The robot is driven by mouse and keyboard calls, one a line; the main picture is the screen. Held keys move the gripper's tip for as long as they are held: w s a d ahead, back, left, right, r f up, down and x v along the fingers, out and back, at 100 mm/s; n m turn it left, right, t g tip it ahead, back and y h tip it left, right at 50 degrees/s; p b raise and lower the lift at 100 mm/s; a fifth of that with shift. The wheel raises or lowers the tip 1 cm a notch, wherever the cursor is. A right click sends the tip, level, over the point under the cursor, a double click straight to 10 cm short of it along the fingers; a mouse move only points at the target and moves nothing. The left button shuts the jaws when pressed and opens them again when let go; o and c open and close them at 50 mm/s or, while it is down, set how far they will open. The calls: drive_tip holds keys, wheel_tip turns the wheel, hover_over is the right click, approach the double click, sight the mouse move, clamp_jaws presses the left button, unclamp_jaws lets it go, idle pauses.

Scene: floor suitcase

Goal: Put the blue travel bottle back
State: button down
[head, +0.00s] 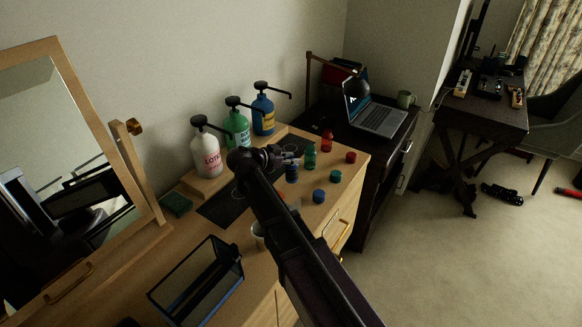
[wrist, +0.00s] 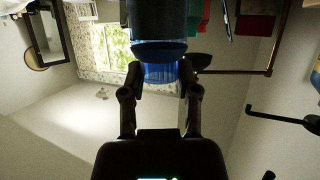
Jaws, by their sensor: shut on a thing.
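The blue travel bottle (head: 292,173) is at my gripper (head: 288,157) over the dresser top, near the right end of a dark mat (head: 225,206). In the wrist view the bottle (wrist: 160,72) is between the two fingers of my gripper (wrist: 158,88), which are shut on it. Its clear blue part shows between the fingertips, with a dark part above. I cannot tell whether its base touches the mat. A green travel bottle (head: 311,157) and a red one (head: 327,141) stand to its right. A blue cap (head: 319,196), green cap (head: 335,176) and red cap (head: 350,157) lie along the front.
White lotion (head: 206,155), green (head: 237,125) and blue (head: 263,115) pump bottles stand on a wooden riser behind the mat. A mirror (head: 60,150), green sponge (head: 176,204) and clear box (head: 197,283) are to the left. A laptop (head: 375,112) sits on the dark desk beyond.

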drive_tip(key=shift+f+b, duration=0.75)
drive_tip(key=shift+f, duration=0.35)
drive_tip(key=shift+f, duration=0.1)
drive_tip(key=shift+c, duration=1.8)
unclamp_jaws()
drive_tip(key=shift+r, duration=0.25)
drive_tip(key=p+v, duration=0.3)
drive_tip(key=v, duration=0.4)
drive_tip(key=shift+a, duration=0.2)
drive_tip(key=shift+s, duration=0.15)
